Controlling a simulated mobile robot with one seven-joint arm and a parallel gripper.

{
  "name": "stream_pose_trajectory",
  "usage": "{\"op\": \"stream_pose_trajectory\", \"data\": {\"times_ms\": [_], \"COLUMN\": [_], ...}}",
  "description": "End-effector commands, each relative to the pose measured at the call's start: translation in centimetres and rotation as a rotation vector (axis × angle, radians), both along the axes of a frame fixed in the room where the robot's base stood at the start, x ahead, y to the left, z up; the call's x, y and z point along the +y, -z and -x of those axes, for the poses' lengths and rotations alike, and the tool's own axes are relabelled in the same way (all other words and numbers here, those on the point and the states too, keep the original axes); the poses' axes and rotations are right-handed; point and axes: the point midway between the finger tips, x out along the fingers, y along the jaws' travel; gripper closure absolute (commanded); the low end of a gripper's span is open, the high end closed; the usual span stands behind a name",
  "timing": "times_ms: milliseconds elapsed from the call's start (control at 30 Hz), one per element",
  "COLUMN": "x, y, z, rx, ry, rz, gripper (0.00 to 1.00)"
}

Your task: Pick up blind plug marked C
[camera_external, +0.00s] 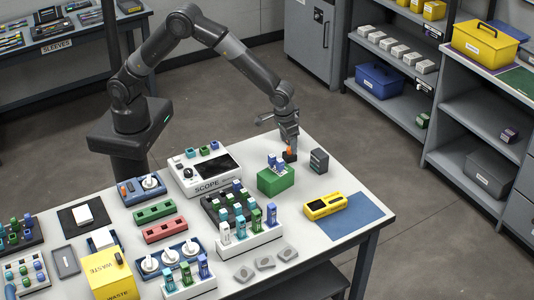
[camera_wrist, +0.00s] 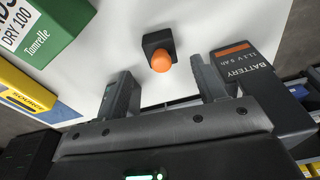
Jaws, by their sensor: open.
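I cannot read a letter C on anything, so I cannot tell which thing is the blind plug marked C. A small black block with a rounded orange top (camera_wrist: 160,60) stands on the table just ahead of my gripper (camera_wrist: 161,86) in the wrist view, between the lines of its fingers. My gripper is open, with nothing between the fingers. In the external view my gripper (camera_external: 289,146) points down at the table's far edge, close above or beside the orange-topped block (camera_external: 290,156); contact is unclear.
A dark battery (camera_wrist: 240,75) stands close beside the right finger; it also shows in the external view (camera_external: 319,161). A green box (camera_external: 276,181), a yellow device (camera_external: 325,206) and the scope (camera_external: 205,174) stand nearby. Several grey pieces (camera_external: 265,263) lie at the front edge.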

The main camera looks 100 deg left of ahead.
Motion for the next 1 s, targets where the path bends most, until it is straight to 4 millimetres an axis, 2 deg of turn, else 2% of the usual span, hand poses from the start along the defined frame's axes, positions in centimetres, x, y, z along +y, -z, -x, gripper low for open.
{"op": "stream_pose_trajectory", "data": {"times_ms": [167,400,667,1000], "x": [0.1,0.5,0.5,0.5], "y": [1.4,4.9,5.3,5.2], "z": [0.0,-0.3,-0.3,-0.3], "rx": [0.001,0.001,-0.001,-0.001], "ry": [0.0,-0.001,0.0,0.0], "rz": [0.001,0.0,0.0,0.0], "gripper": [0.36,0.36,0.37,0.65]}}
